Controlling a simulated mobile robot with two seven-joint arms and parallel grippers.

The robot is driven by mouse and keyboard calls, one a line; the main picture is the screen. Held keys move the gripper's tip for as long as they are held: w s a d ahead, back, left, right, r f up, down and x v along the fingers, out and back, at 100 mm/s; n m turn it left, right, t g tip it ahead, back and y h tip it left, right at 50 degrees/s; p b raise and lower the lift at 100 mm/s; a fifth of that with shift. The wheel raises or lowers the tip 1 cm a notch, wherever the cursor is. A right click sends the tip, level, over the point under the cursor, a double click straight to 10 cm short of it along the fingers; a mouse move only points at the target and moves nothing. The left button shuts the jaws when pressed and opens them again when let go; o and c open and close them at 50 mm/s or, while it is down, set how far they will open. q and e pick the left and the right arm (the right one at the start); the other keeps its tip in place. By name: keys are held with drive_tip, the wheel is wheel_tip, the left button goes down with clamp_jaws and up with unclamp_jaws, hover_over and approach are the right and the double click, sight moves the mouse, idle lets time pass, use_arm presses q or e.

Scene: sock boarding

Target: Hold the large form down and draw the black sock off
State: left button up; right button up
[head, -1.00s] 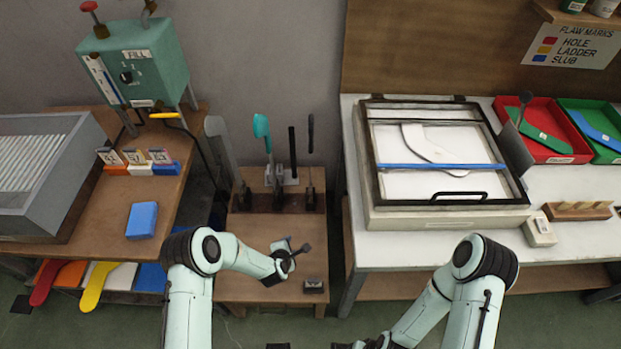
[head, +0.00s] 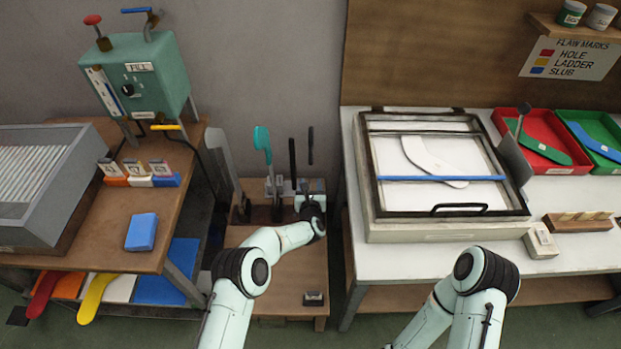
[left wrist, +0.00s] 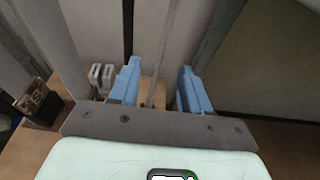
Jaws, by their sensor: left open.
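My left gripper (head: 312,203) is at the back of the low bench, in front of the upright tool rack. In the left wrist view its two blue fingers (left wrist: 160,90) are apart, with a thin grey upright rod (left wrist: 166,45) showing between or behind them. I cannot tell whether it touches them. A white sock-shaped piece (head: 425,160) lies in the black-framed box (head: 372,195), under a blue bar (head: 440,178). I cannot make out a black sock or say which shape is the large form. My right gripper is out of the head view; only its arm shows.
A small dark block (head: 313,298) lies on the bench front, which is otherwise mostly clear.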

use_arm(q)
drive_tip(key=shift+x, duration=2.65)
clamp_jaws()
